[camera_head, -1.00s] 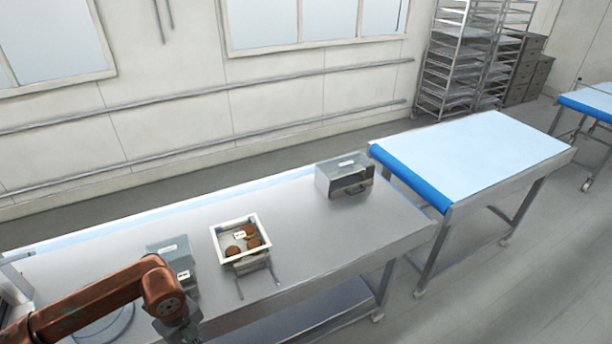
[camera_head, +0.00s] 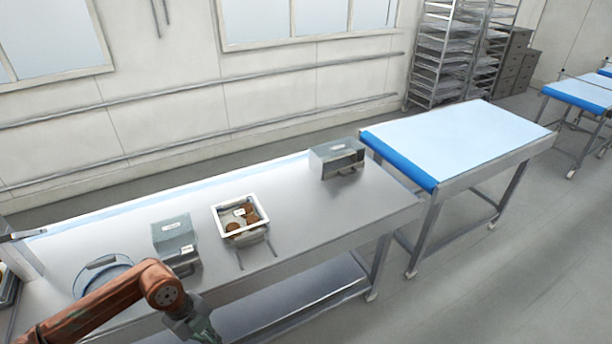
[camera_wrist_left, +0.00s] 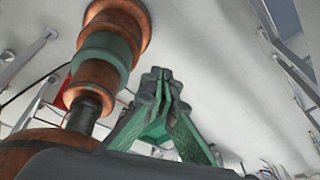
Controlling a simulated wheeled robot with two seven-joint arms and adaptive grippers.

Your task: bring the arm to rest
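My left arm comes in from the lower left in the head view, in front of the steel worktable. Its gripper (camera_head: 207,336) hangs at the bottom edge of that view, beside the table's front edge and apart from the things on it; the fingertips are hard to make out there. In the left wrist view my left gripper (camera_wrist_left: 164,78) has its green-padded fingers drawn together at the tips, with nothing seen between them. My right gripper is in neither view.
The steel table (camera_head: 305,219) bears a white-rimmed tray (camera_head: 217,222) with brown rounds, a grey bin (camera_head: 172,231), a metal box (camera_head: 337,150) and a round blue-rimmed item (camera_head: 88,290). A blue-edged table (camera_head: 460,140) stands to the right. Open floor (camera_head: 480,290) lies at lower right.

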